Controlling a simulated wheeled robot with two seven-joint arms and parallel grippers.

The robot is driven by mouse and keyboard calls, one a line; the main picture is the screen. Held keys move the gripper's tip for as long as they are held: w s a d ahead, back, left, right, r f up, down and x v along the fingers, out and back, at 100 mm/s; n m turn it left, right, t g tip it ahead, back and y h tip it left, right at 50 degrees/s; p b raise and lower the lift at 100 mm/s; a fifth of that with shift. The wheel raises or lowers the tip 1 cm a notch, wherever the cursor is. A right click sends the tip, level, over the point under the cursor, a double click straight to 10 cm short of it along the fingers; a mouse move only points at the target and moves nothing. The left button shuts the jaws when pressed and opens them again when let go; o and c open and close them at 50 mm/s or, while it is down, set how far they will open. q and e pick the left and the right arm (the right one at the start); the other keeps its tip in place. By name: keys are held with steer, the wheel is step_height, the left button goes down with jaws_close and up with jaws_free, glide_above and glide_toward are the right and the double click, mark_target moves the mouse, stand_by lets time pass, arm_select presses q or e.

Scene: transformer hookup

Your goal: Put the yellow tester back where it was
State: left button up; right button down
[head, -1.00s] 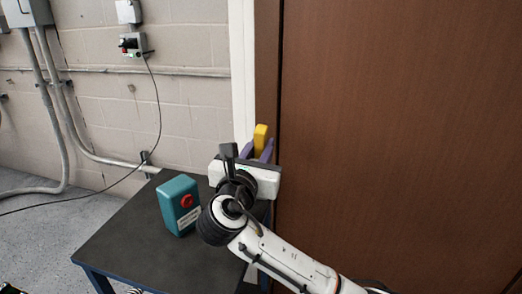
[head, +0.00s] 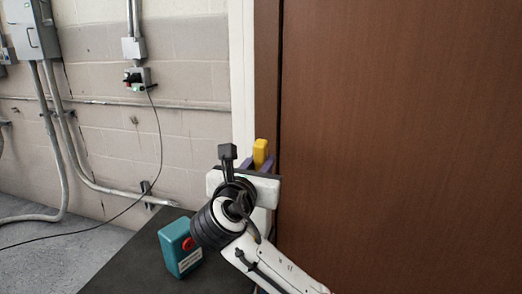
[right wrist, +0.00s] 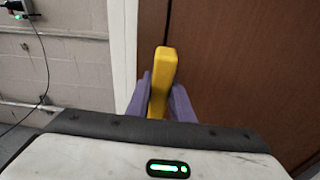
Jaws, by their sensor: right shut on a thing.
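The yellow tester (head: 260,151) stands upright between the purple fingers of my right gripper (head: 261,163). In the right wrist view the tester (right wrist: 161,82) is held between both fingers (right wrist: 160,100), with its top sticking out above them. The gripper is shut on it, in front of the white door frame and the brown door. The tester's lower part is hidden behind the gripper body. My left gripper is not in view.
A dark table (head: 135,268) stands below, with a teal box with a red button (head: 181,247) on it. A small wall box (head: 137,79) with a black cable hangs on the block wall. A brown door (head: 400,130) fills the right side. The table's left part is clear.

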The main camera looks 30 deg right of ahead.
step_height(320, 180, down, 4)
steer(key=shift+w+d+r+g+y+p, duration=0.2)
steer(key=shift+g+y+p, duration=0.2)
steer(key=shift+p, duration=0.4)
steer(key=shift+f, duration=1.25)
steer(key=c, duration=1.5)
jaws_free()
